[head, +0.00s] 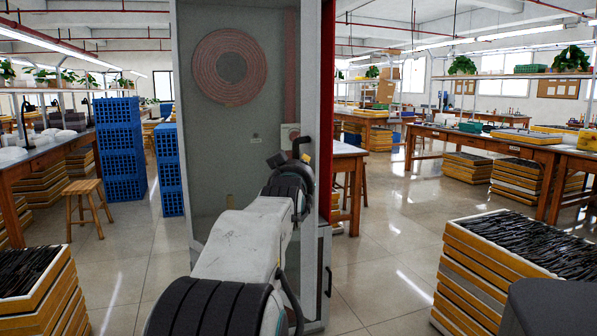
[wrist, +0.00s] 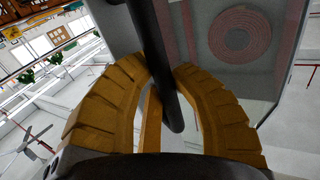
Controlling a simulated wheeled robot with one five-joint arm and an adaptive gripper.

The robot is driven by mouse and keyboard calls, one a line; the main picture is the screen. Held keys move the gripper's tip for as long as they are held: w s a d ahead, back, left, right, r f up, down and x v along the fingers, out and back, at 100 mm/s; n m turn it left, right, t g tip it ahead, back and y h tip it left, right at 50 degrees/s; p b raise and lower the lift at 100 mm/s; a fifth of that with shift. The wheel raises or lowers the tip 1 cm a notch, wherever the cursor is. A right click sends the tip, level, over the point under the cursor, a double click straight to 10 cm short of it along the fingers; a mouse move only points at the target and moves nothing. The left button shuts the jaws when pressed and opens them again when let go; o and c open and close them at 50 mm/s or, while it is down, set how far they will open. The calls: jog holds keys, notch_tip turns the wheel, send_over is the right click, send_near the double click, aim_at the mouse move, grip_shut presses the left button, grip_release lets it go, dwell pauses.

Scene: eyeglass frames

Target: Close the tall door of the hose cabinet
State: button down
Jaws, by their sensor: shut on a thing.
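The tall hose cabinet (head: 240,140) stands in front of me, with a pale frame around a large grey, glass-like front. A coiled red-brown hose (head: 229,67) shows in its upper part, and the coil also shows in the wrist view (wrist: 240,37). A red upright strip (head: 327,100) runs along its right side. My gripper (wrist: 163,78) is shut on a dark bar-shaped door handle (wrist: 173,115), with its yellow fingers on either side. I cannot tell how far the tall door stands open.
A lower section with a dark handle (head: 328,281) is at the cabinet's bottom right. Stacked trays (head: 510,270) stand at the right front, more (head: 40,290) at the left front. Blue crates (head: 119,150) and a wooden stool (head: 88,205) are left. Open floor (head: 375,270) lies right of the cabinet.

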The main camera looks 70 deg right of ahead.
jog(key=shift+s+d, duration=0.2)
jog(key=shift+d, duration=0.15)
jog(key=c, duration=1)
grip_release()
jog(key=shift+a, duration=0.1)
jog(key=a, duration=0.4)
jog(key=s+a, duration=0.1)
jog(key=a, duration=0.2)
jog(key=s+a, duration=0.1)
jog(key=a, duration=0.3)
jog(key=shift+s+a, duration=0.1)
jog(key=shift+a, duration=0.25)
jog(key=shift+o, duration=0.3)
